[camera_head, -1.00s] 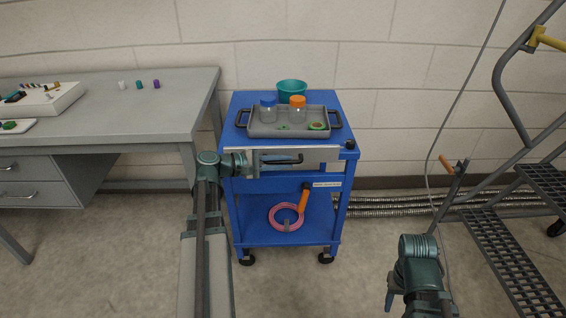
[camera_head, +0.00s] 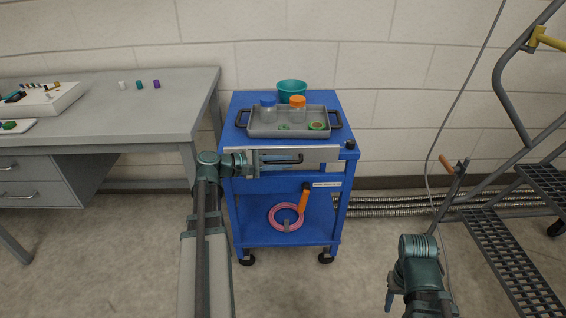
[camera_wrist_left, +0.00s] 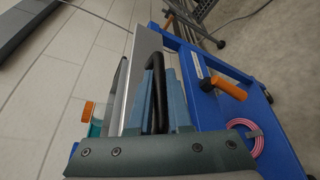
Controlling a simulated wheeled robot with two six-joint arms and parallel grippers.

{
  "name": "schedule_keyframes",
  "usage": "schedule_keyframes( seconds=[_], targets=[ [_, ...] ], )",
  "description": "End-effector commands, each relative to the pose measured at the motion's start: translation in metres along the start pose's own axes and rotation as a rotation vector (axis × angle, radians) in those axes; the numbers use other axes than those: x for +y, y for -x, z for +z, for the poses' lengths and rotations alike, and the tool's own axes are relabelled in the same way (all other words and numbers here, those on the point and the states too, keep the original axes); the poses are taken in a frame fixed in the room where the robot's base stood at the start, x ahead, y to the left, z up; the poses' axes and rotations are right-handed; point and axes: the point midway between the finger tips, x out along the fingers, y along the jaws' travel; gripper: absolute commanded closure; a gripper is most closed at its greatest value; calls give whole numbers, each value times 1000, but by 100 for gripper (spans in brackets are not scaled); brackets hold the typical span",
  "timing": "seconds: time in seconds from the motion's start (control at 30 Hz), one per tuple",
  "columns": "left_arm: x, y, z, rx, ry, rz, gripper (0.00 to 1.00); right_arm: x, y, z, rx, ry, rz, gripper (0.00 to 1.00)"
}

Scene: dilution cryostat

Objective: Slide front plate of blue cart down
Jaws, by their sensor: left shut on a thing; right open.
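The blue cart (camera_head: 334,220) stands against the wall. Its pale metal front plate (camera_head: 322,155) lies across the front just under the top edge and has a black bar handle (camera_head: 285,161). In the left wrist view, the plate (camera_wrist_left: 146,45) and the black handle (camera_wrist_left: 156,75) show close up. My left gripper (camera_head: 257,162) is shut on the handle, its fingers (camera_wrist_left: 158,105) on both sides of the bar. They hide part of the handle and the plate's left part. My right gripper (camera_head: 391,290) is open and empty at the lower right, away from the cart.
On the cart top sit a grey tray (camera_head: 262,130) with blue- and orange-capped jars and a teal bowl (camera_head: 292,87). The lower shelf holds a pink hose coil (camera_head: 272,216) and an orange-handled tool (camera_head: 303,201). A grey desk (camera_head: 150,120) stands left, metal steps (camera_head: 500,240) right.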

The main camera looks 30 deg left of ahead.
Motion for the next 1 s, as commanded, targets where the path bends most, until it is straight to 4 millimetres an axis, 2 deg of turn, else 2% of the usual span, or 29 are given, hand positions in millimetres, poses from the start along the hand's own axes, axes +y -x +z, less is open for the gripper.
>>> schedule_keyframes(
  seconds=[0.17,0.5,0.8,0.83,0.9,1.0],
  targets=[
    [-7,-1,-4,0,0,1,100,-1,-8,0,0,1,-1,50],
    [-39,-9,-24,0,0,-1,100,-6,-46,-3,3,8,-5,50],
    [-39,-9,-23,2,0,-6,100,-6,-44,-3,3,9,-6,50],
    [-39,-9,-23,2,0,-6,81,-6,-44,-3,3,9,-6,50],
    [-39,-9,-23,2,0,-6,70,-6,-44,-3,3,9,-6,50],
    [-38,-9,-23,2,0,-4,70,-6,-44,-3,3,9,-6,50]
  ],
)
